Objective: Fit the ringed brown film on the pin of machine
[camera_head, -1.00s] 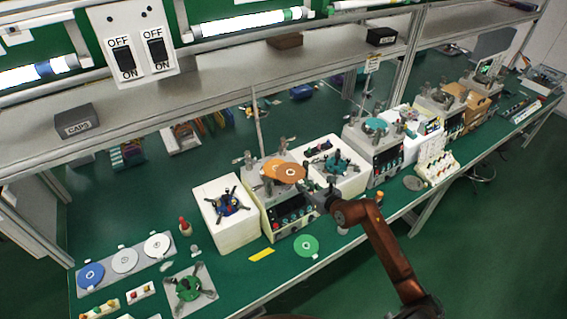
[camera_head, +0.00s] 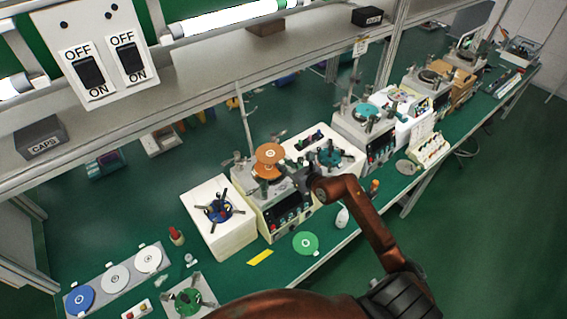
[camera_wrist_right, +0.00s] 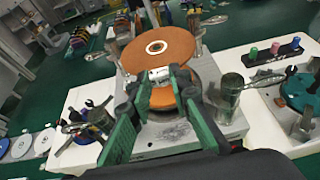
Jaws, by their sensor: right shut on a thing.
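The ringed brown film (camera_head: 270,153) is a flat orange-brown disc with a pale ring at its centre. It also shows in the right wrist view (camera_wrist_right: 180,45). My right gripper (camera_wrist_right: 160,78) is shut on the film's near edge; a small whitish piece shows at the fingertips. In the head view the right gripper (camera_head: 286,170) reaches in from the right. The film is over the machine (camera_head: 285,212), a cream box with dark front controls. A second brown surface (camera_head: 266,172) shows below it. I cannot make out the pin. My left gripper is not in view.
A white block with a blue holder (camera_head: 218,209) stands left of the machine, and a teal fixture (camera_head: 331,157) right of it. A metal cylinder (camera_wrist_right: 227,92) is close to the right gripper. A green disc (camera_head: 305,243) lies on the bench in front. The shelf (camera_head: 200,80) runs behind.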

